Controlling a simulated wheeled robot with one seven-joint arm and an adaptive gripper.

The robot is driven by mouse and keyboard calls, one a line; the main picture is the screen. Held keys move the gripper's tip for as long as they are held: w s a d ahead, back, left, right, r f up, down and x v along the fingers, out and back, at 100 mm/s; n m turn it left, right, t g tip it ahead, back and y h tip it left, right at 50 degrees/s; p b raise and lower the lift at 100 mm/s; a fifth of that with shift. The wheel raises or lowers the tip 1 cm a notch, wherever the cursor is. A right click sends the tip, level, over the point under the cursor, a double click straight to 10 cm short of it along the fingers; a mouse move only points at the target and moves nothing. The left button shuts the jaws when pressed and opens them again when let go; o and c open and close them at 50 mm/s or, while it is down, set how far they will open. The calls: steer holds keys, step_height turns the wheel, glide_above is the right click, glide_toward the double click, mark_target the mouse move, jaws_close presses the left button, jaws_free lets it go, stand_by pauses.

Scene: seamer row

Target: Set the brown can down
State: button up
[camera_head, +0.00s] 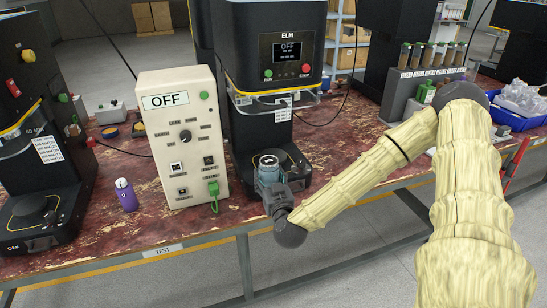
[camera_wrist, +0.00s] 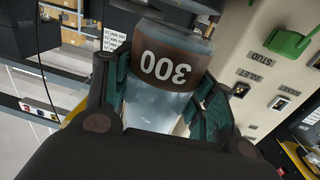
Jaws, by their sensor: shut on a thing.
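My gripper (camera_head: 276,187) is shut on the brown can (camera_head: 268,173), which has a pale bluish metal body. In the wrist view the can (camera_wrist: 165,68) shows a wide brown band with "300" upside down, between the green ribbed finger pads. In the head view the can appears at the round base plate (camera_head: 293,160) of the black ELM seamer (camera_head: 268,45). I cannot tell whether its bottom touches the plate, as the gripper hides it.
A white control box (camera_head: 182,135) marked OFF stands close left of the can. A purple bottle (camera_head: 126,194) stands farther left, beside the OAK machine (camera_head: 40,215). A rack of small samples (camera_head: 425,68) and a blue bin (camera_head: 520,105) are at right.

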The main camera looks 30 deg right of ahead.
steer(key=d+r+m+h, duration=0.1)
steer(key=d+r, duration=0.5)
steer(key=d, duration=0.1)
steer(key=shift+s+d+g+h+b, duration=0.3)
steer(key=shift+s+d+h+b, duration=0.05)
steer(key=shift+h+b, duration=0.05)
steer(key=shift+w, duration=0.1)
steer(key=a+x, duration=0.1)
steer(key=x, duration=0.4)
steer(key=w+a+f+x, duration=0.1)
steer(key=x, duration=0.4)
steer(key=a+x, duration=0.1)
steer(key=x, duration=0.4)
steer(key=shift+w+d+f+p, duration=0.2)
steer(key=shift+w+f+p, duration=0.2)
steer(key=shift+w, duration=0.1)
steer(key=shift+s+f+p, duration=0.1)
steer(key=shift+f+p, duration=0.45)
steer(key=shift+f, duration=0.95)
steer(key=shift+f, duration=0.15)
steer(key=o, duration=1.3)
steer(key=shift+f+b, duration=0.2)
steer(key=shift+b, duration=0.2)
